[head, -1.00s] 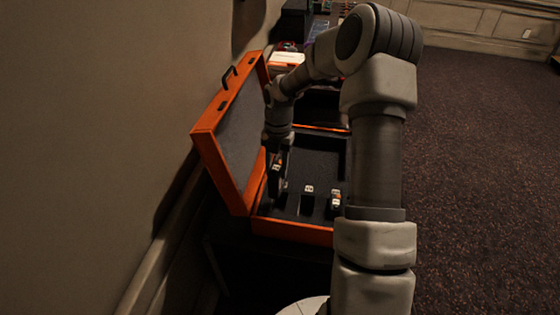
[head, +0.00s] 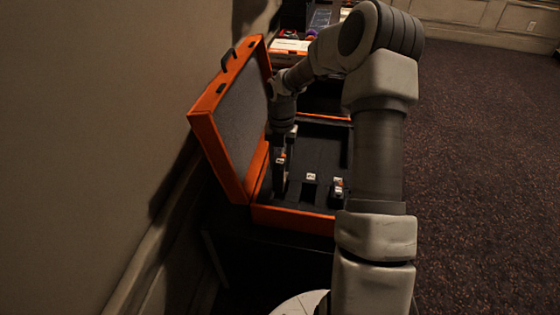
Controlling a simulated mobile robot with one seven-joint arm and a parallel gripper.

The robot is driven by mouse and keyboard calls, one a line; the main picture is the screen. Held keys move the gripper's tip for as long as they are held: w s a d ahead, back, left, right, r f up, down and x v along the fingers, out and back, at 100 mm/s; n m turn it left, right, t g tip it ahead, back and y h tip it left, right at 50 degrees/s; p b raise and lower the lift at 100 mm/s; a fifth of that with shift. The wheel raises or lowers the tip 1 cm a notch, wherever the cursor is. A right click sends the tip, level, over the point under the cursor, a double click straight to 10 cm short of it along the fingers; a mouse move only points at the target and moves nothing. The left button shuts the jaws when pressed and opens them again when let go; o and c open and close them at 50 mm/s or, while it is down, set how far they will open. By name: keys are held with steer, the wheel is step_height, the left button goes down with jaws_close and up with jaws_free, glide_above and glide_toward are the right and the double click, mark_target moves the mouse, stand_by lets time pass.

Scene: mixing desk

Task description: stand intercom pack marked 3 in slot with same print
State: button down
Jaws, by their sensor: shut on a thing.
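An open orange case (head: 293,220) with dark foam inside stands by the wall, its lid up at the left. My gripper (head: 279,178) points down at the left side of the foam, shut on a dark intercom pack (head: 280,163) with a small pale label. The print on it is too small to read, and I cannot tell how deep the pack sits. An empty dark slot (head: 309,190) with a pale tag lies to its right. Another pack (head: 338,188) with a pale and orange top stands in the foam further right. My arm partly covers the case's right side.
The raised lid (head: 225,120) and the wall (head: 90,120) stand close on the left of my gripper. Boxes and gear (head: 290,47) sit behind the case. Carpeted floor (head: 480,150) is open at the right.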

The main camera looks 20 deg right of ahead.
steer(key=shift+f+b, duration=3.35)
steer(key=shift+f, duration=0.65)
steer(key=shift+p, duration=0.55)
steer(key=shift+f, duration=0.3)
steer(key=shift+c, duration=1.8)
jaws_free()
